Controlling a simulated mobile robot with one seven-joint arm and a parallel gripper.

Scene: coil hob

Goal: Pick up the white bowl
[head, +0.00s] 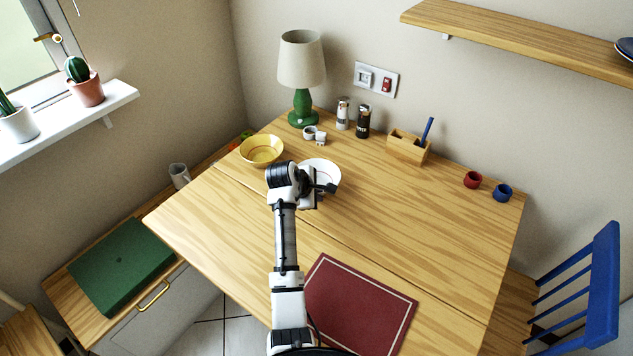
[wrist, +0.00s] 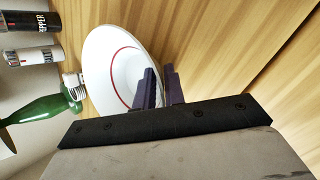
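The white bowl (head: 327,172) stands on the wooden table, partly hidden behind my gripper in the head view. In the wrist view the white bowl (wrist: 103,72) shows a thin red ring inside. My gripper (head: 318,187) is down at the bowl's near side. In the wrist view the two dark fingers of my gripper (wrist: 161,80) are at the bowl's edge, one over the bowl and one just outside the rim. A narrow gap shows between them; I cannot tell whether they touch the rim.
A yellow bowl (head: 262,149) stands close to the left of the white bowl. A green lamp (head: 303,105), shakers (head: 363,121) and a small white item (head: 320,138) stand behind. A red mat (head: 360,305) lies in front. The table's right middle is clear.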

